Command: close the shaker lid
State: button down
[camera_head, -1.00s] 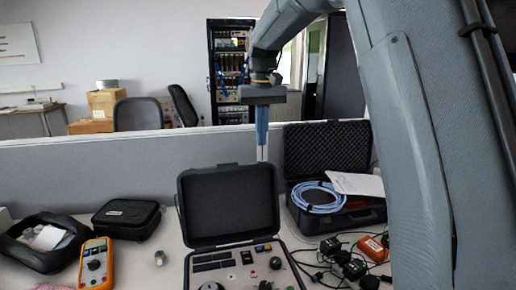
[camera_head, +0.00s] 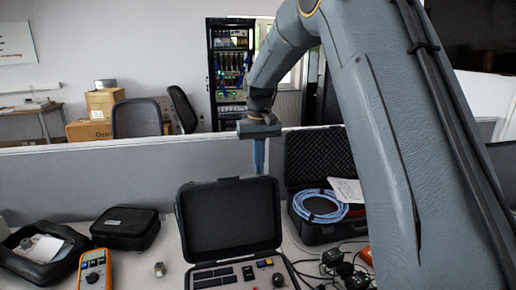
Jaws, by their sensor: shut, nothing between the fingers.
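The shaker is a black case, its lid (camera_head: 230,217) standing open and upright at the back of its control panel (camera_head: 232,277). The panel carries dark slots, switches and knobs, and its front part is cut off by the frame's lower edge. My gripper (camera_head: 259,172) points down, its blue fingers shut and empty. In the picture its tips appear just above the lid's top edge, toward the right. I cannot tell whether they touch the lid or hang behind it.
An open foam-lined case (camera_head: 318,160) with a blue cable coil (camera_head: 320,205) stands to the right. A black pouch (camera_head: 125,228), an orange multimeter (camera_head: 95,270) and a black bag (camera_head: 40,255) lie left. Black devices with cables (camera_head: 345,270) crowd the front right. A grey partition (camera_head: 90,180) runs behind.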

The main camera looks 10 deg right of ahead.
jog(key=shift+s+r+p, duration=0.25)
jog(key=shift+s+r, duration=0.1)
jog(key=shift+s, duration=0.4)
jog(key=shift+s+r+p, duration=0.25)
jog(key=shift+s+r, duration=0.05)
jog(key=shift+s, duration=0.4)
